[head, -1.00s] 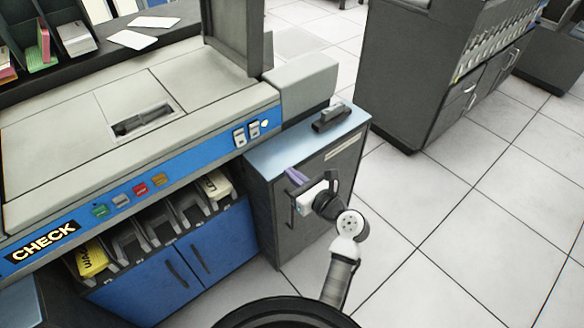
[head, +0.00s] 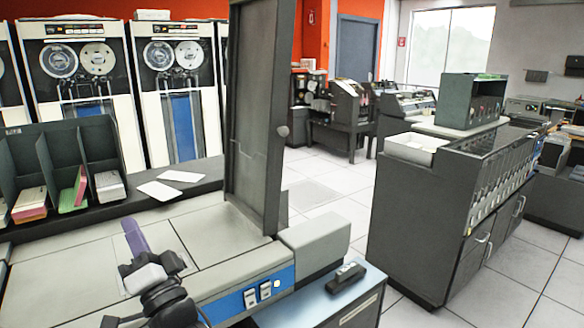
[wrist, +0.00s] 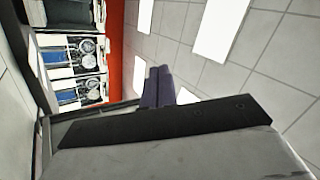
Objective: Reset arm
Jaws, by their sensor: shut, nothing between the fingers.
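My gripper (head: 134,238) shows in the head view at the lower left, above the light grey top of the check machine (head: 60,265). Its purple fingers are together and point up, with nothing between them. The wrist view also shows the purple fingers (wrist: 158,88) side by side against the floor and ceiling-like tiles. My arm is folded below the gripper at the bottom of the head view.
A tall dark panel (head: 255,120) stands on the machine, right of my gripper. A card rack (head: 65,165) with colored cards stands at the left. Two white cards (head: 160,190) lie on the dark ledge. A dark cabinet (head: 420,230) stands at the right, with open floor between.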

